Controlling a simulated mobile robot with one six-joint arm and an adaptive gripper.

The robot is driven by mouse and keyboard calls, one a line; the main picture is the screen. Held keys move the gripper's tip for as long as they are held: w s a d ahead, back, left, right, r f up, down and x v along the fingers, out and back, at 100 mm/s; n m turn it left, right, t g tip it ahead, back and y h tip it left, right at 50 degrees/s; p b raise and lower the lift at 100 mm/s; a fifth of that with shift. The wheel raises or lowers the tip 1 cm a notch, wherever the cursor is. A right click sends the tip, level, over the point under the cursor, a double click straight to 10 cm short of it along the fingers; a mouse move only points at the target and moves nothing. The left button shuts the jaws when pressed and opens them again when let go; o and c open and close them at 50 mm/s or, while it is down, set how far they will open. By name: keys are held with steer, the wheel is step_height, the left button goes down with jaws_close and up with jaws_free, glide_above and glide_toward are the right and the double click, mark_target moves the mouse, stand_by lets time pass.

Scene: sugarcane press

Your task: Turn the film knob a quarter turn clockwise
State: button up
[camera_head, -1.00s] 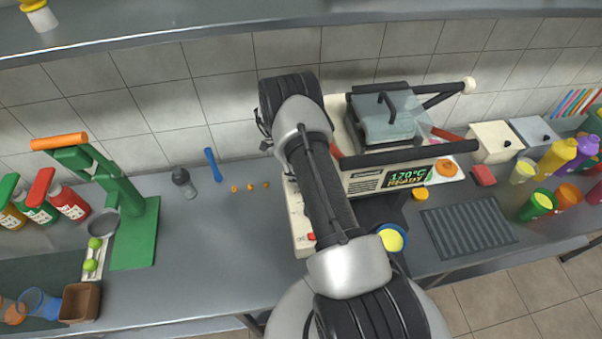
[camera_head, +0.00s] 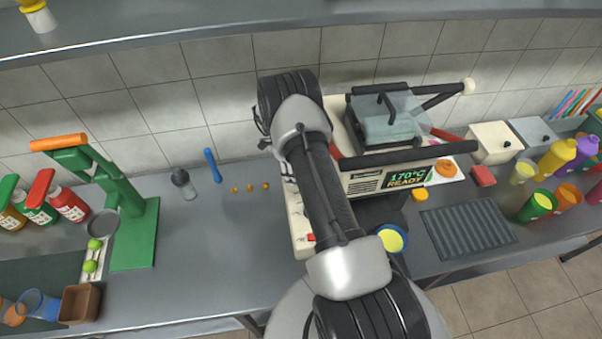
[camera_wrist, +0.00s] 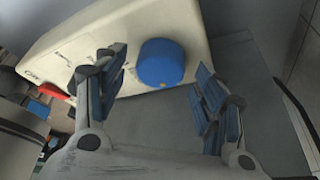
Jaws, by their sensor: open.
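A round blue knob (camera_wrist: 162,63) sits on the side of a cream machine body (camera_wrist: 95,45) in the wrist view. I take it for the film knob; no label on it can be read. My gripper (camera_wrist: 159,84) is open, with one finger to the left of the knob and the other to its right. Visible gaps separate both fingers from it, and nothing is held. In the head view the cream sealing machine (camera_head: 362,183) shows "170°C READY" on its display. My arm covers part of it there, and hides the gripper and the blue knob.
A red switch (camera_head: 311,237) is on the machine's base. A yellow-filled cup (camera_head: 391,238) stands close to the arm's right side. A green press (camera_head: 135,230) is at left, and colored bottles and cups are at right. The counter (camera_head: 215,250) left of the machine is mostly clear.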

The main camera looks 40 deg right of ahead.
steer(key=v, duration=1.1)
